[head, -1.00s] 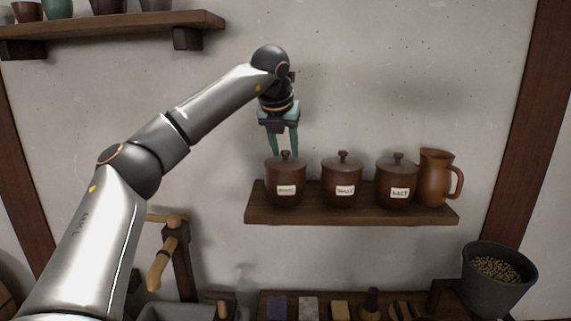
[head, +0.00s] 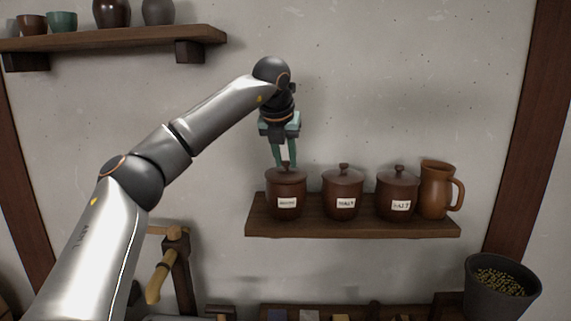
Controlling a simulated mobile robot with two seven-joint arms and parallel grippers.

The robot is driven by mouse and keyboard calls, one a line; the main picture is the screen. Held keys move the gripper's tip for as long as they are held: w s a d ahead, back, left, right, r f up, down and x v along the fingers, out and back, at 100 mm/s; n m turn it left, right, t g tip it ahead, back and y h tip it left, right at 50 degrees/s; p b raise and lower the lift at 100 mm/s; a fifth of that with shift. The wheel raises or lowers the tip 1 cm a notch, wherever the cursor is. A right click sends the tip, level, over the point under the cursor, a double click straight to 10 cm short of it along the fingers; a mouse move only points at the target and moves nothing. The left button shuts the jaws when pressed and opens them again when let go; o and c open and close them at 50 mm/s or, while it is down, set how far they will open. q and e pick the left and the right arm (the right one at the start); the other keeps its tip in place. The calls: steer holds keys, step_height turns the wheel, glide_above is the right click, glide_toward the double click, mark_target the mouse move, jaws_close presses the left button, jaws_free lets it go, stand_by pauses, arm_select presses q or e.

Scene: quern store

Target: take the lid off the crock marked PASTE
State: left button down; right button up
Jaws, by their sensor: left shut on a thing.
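Three brown lidded crocks with white labels stand in a row on the wall shelf (head: 350,228). The left crock (head: 284,213) has a label too small to read surely. The middle crock's (head: 342,188) label is also unclear, and the right crock's (head: 398,190) seems to say SALT. My left gripper (head: 285,166) points down over the left crock and is shut on the knob of its lid (head: 287,178). The fingertips mostly hide the knob. The lid appears to sit on the crock's rim; I see no gap. My right gripper is out of view.
A brown jug (head: 437,190) stands close beside the right crock. An upper shelf (head: 110,38) with pots is at the top left. Below are a wooden crank (head: 165,265) and a dark bucket of grain (head: 502,284). The wall above the crocks is clear.

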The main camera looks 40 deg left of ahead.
arm_select(q)
steer(key=shift+r, duration=0.4)
steer(key=s+d+r+b, duration=0.1)
steer(key=s+d+r, duration=0.1)
steer(key=s+r, duration=0.4)
steer(key=s+d+r+b, duration=0.1)
steer(key=s+d+r, duration=0.1)
steer(key=s+r, duration=0.3)
steer(key=shift+s+d+r, duration=0.25)
steer(key=shift+s+r, duration=0.15)
steer(key=shift+s, duration=0.75)
